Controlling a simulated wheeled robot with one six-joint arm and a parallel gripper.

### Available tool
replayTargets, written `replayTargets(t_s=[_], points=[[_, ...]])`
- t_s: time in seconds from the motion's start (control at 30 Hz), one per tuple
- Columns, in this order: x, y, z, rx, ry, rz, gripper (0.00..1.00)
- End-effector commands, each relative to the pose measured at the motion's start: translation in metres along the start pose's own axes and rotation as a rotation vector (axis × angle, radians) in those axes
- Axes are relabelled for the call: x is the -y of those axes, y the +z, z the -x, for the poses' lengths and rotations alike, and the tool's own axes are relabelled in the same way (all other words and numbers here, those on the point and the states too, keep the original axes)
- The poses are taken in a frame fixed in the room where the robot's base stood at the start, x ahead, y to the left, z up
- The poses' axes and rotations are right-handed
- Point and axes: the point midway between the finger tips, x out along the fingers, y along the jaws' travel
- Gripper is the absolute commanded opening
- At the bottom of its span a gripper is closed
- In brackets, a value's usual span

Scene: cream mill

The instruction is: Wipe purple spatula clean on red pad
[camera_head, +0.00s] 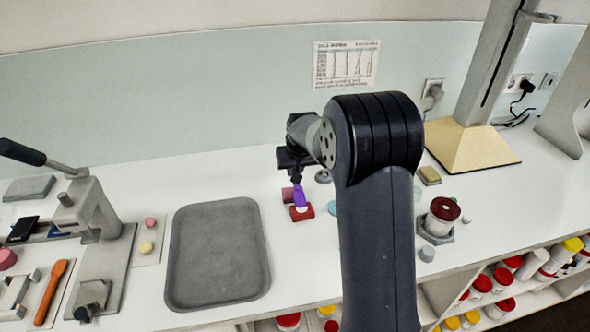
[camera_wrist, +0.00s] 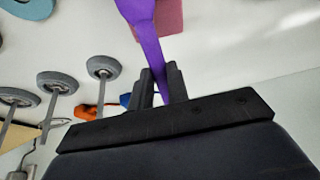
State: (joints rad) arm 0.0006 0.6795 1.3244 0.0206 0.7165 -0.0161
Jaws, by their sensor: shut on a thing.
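The purple spatula (camera_head: 300,198) is held in my gripper (camera_head: 295,165), which is shut on its handle. It points down at the red pad (camera_head: 302,213) on the white counter; whether it touches the pad I cannot tell. In the wrist view, the purple spatula (camera_wrist: 148,45) runs up from between the fingertips of my gripper (camera_wrist: 160,88). A dull pink block (camera_wrist: 168,18) shows behind the spatula there. My arm hides part of the counter to the right of the pad.
A grey tray (camera_head: 218,290) lies left of the pad. A press with a lever (camera_head: 90,205) and an orange spatula (camera_head: 52,290) are at far left. A jar with a dark red top (camera_head: 440,215) stands right of my arm. Several jars fill the shelves below.

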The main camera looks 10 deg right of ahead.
Motion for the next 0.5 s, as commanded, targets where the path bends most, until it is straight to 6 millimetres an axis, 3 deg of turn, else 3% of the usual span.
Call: replayTargets(t_s=[0.5], points=[[0.0001, 0.0114, 0.0057, 0.001, 0.000, 0.000, 0.00]])
